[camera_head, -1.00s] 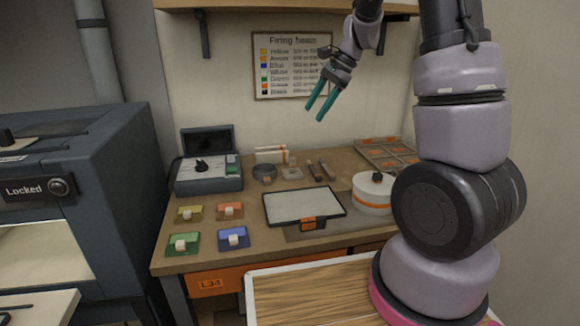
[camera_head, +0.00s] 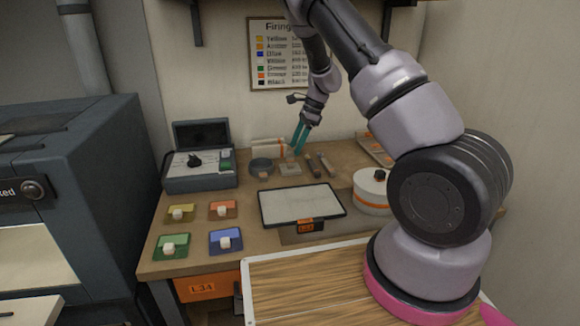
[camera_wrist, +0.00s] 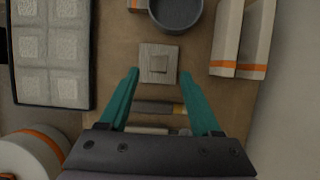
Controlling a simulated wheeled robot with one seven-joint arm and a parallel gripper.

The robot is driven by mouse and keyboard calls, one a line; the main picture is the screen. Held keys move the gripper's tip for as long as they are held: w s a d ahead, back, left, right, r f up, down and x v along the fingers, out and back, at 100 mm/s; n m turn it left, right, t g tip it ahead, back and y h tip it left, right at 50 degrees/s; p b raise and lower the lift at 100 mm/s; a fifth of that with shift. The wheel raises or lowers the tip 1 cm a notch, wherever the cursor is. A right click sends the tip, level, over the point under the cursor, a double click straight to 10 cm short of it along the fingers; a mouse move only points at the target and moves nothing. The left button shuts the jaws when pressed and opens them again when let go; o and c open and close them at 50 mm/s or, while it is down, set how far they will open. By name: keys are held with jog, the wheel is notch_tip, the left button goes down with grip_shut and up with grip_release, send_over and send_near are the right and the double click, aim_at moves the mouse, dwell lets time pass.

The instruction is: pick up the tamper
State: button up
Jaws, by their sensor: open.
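The tamper, a pale square plate with a small raised square block on top, lies flat on the bench (camera_head: 290,170). In the wrist view the tamper (camera_wrist: 157,50) sits just beyond the fingertips, roughly centred between them. My gripper (camera_head: 298,150) has two teal fingers, spread open and empty, pointing down above the back of the bench. In the wrist view my gripper (camera_wrist: 158,74) does not visibly touch the tamper. The height gap is hard to judge.
A dark round bowl (camera_wrist: 177,12) stands close beside the tamper. Upright white pieces with orange stripes (camera_wrist: 226,40) stand to the right in the wrist view. Two bar-like tools (camera_wrist: 153,107) lie beneath the fingers. A framed tray (camera_head: 300,203) and a white round container (camera_head: 371,192) are nearer.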

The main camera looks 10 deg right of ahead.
aim_at(292, 151)
jog(key=x, duration=0.5)
jog(key=shift+s+a, duration=0.1)
jog(key=shift+a, duration=0.15)
grip_shut()
